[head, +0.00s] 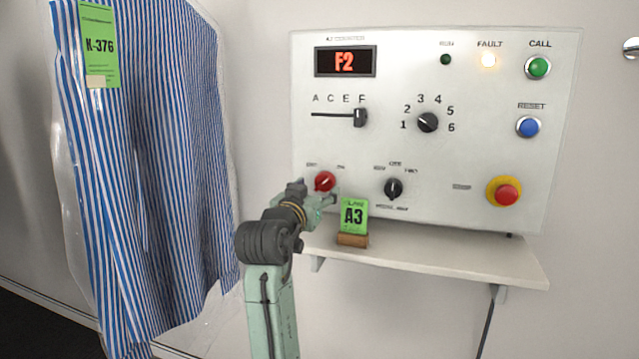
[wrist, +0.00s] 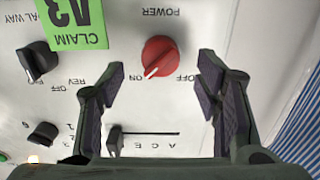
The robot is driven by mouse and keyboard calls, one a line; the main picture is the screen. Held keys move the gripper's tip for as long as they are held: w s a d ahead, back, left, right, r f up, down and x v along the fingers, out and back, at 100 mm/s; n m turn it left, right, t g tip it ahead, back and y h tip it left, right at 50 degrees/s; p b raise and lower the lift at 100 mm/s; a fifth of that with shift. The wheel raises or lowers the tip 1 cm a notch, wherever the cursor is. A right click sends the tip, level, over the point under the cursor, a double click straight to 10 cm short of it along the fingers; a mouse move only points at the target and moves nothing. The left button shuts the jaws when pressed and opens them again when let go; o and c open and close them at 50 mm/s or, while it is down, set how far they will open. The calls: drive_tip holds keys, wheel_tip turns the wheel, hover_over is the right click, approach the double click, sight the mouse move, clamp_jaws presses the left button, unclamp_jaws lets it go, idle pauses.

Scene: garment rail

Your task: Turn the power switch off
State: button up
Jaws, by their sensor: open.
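The power switch is a red rotary knob (head: 325,181) with a white pointer line, low on the left of the white control panel (head: 450,160). In the wrist view, which is upside down, the red knob (wrist: 161,55) sits under the word POWER, and its line points toward ON, with OFF on the other side. My gripper (head: 318,191) is open in front of the knob. In the wrist view, its fingers (wrist: 160,82) stand to either side of the knob with gaps between; whether they reach its depth I cannot tell.
A green A3 claim tag (head: 354,217) stands in a wooden block on the shelf (head: 430,260), close right of my gripper. A black selector knob (head: 394,188) is right of the power switch. A slider (head: 360,117) sits above. A bagged striped garment (head: 150,160) hangs at left.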

sight(322, 186)
drive_tip(key=shift+p+x, duration=0.35)
drive_tip(key=shift+x, duration=1.65)
drive_tip(key=shift+c, duration=0.4)
drive_tip(key=c, duration=1.1)
